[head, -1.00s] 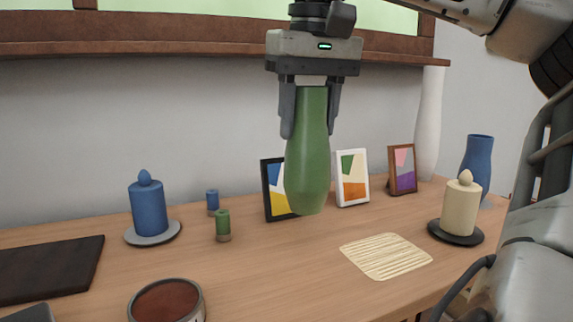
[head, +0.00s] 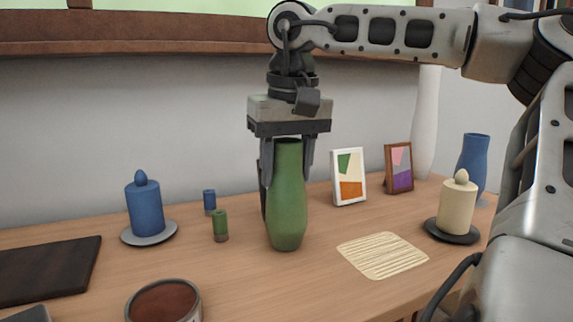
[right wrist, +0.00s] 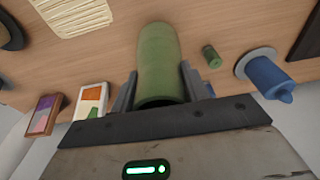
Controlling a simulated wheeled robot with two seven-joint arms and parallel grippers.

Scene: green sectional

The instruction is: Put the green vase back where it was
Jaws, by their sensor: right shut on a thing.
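The green vase (head: 287,218) is upright in the head view, left of the woven mat. My right gripper (head: 287,178) points down and is shut on its upper part, one finger on each side. The vase's base is at or just above the wooden table; I cannot tell whether it touches. In the right wrist view the vase (right wrist: 158,60) sits between the fingers (right wrist: 157,80), its rim close to the palm. My left gripper is not in view.
The woven mat (head: 383,255) lies bare at right. Left are a small green candle (head: 220,223), a blue candle (head: 145,210) and a round tin (head: 163,302).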

